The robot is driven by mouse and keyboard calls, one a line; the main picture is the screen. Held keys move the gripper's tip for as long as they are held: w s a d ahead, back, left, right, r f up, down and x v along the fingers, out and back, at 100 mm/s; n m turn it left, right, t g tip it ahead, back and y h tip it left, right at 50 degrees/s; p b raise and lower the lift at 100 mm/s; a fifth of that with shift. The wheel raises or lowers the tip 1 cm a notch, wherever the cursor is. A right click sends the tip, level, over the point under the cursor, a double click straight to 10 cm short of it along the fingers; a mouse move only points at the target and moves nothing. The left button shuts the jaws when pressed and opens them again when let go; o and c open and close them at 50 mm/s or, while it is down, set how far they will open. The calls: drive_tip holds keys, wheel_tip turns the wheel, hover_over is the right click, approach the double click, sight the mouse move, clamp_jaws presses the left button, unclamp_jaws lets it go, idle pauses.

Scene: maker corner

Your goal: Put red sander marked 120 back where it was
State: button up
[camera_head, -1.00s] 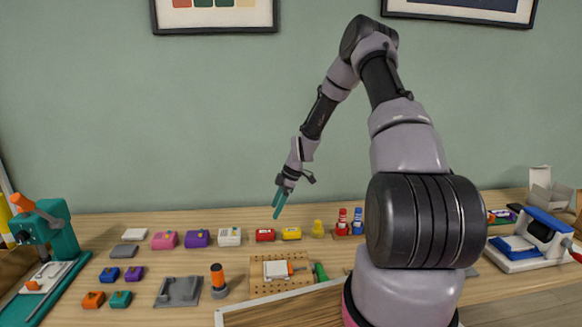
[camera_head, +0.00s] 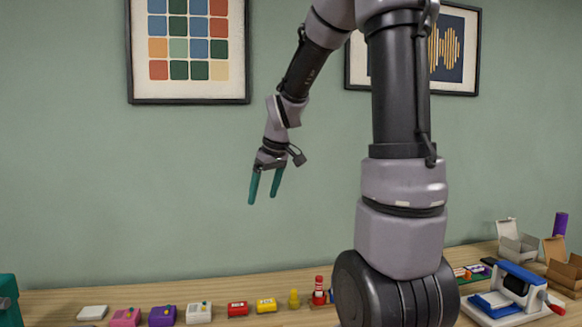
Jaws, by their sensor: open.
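My gripper (camera_head: 263,197) hangs in the air in front of the green wall, its two teal fingers pointing down and apart. It is open with nothing between the fingers, well above the bench. A small red block (camera_head: 237,309) with a pale label sits on the bench below it, in a row of blocks. It may be the red sander, but the marking is too small to read. A red bottle-like item (camera_head: 319,287) stands farther right, partly beside my arm.
The row also holds a yellow block (camera_head: 266,305), a white one (camera_head: 199,313), a purple one (camera_head: 162,316) and a pink one (camera_head: 125,318). A blue and white machine (camera_head: 515,292) and open boxes (camera_head: 518,248) stand at right. The bench front is out of view.

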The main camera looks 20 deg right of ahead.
drive_tip(key=s+r+m+t, duration=0.1)
drive_tip(key=s+r+m, duration=0.3)
drive_tip(key=s, duration=0.5)
drive_tip(key=s+r+m+t, duration=0.2)
drive_tip(key=s+r+m, duration=0.3)
drive_tip(key=s, duration=0.5)
drive_tip(key=shift+r+y, duration=0.3)
drive_tip(key=shift+r, duration=0.05)
drive_tip(key=shift+w+a, duration=0.1)
